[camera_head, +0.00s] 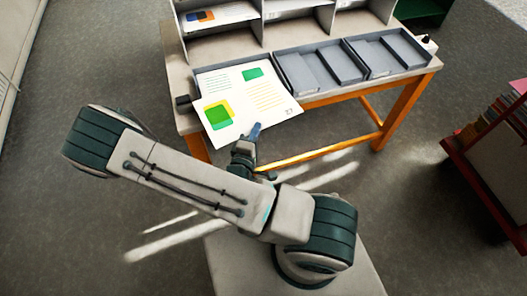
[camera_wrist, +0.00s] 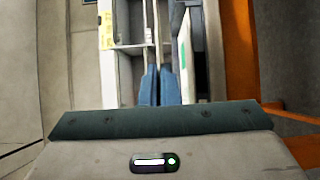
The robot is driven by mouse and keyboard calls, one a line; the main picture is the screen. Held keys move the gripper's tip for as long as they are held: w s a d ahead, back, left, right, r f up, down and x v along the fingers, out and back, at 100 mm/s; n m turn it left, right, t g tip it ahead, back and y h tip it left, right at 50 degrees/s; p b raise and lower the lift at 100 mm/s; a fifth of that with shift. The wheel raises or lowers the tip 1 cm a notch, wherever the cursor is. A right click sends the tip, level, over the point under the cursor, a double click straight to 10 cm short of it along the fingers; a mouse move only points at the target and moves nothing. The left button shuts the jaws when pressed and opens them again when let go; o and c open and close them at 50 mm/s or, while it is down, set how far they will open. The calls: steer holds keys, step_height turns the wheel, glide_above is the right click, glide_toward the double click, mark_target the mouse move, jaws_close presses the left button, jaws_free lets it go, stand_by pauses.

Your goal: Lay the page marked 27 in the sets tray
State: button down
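The page marked 27 (camera_head: 235,100) is white with print lines, a green patch and a green square over yellow. Its number is small near the lower right corner. My gripper (camera_head: 254,130) is shut on the page's near edge. The page is above the left end of the table and hides most of the grey tray there (camera_head: 197,73). I cannot tell whether it touches that tray. In the wrist view the blue fingers (camera_wrist: 159,84) are close together, with a thin sheet edge between them. Tray labels are not readable, so I cannot tell which is the sets tray.
Two more grey trays, the middle one (camera_head: 284,77) and the right one (camera_head: 360,70), stand on the table (camera_head: 340,93). White shelves (camera_head: 290,33) stand behind, with a page at upper left. A red rack (camera_head: 465,160) with books is at right.

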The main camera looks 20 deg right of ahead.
mark_target(244, 98)
steer(key=s+f+m+g+h, duration=0.1)
steer(key=s+m+g+h, duration=0.1)
steer(key=s, duration=0.4)
steer(key=shift+h, duration=0.3)
steer(key=w+b, duration=0.4)
steer(key=w, duration=0.3)
steer(key=w+b, duration=0.5)
steer(key=w, duration=0.1)
steer(key=w+b, duration=0.5)
steer(key=w, duration=0.2)
steer(key=shift+w+d+f, duration=0.25)
steer(key=shift+w, duration=0.1)
step_height(244, 98, down, 2)
steer(key=shift+s+f+b, duration=0.1)
steer(key=shift+f+b, duration=0.15)
steer(key=shift+b, duration=0.3)
steer(key=shift+f, duration=0.8)
steer(key=c, duration=1.6)
jaws_free()
